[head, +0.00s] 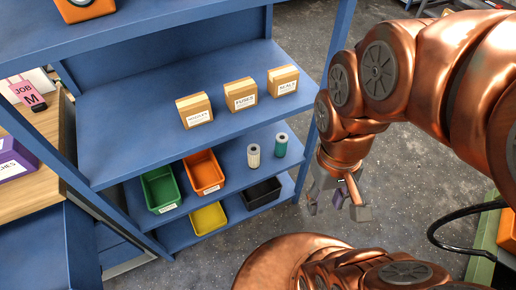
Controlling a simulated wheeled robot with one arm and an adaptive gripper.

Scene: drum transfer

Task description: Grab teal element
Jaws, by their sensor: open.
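The teal element (281,146) is a small upright cylinder with a pale label. It stands on the blue shelf unit's lower shelf, near the right end. A cream cylinder (253,156) of similar shape stands just to its left. My gripper (337,205) hangs from the copper-coloured arm, to the right of the shelf unit and lower in the picture than the teal element. It is open with nothing seen between its fingers, and apart from the teal element.
Cardboard boxes (240,95) stand on the shelf above. Green (160,190) and orange (204,173) bins sit left of the cylinders; yellow (208,219) and black (262,194) bins are lower. The shelf's blue upright (325,85) stands near my arm. Open floor (200,262) lies in front.

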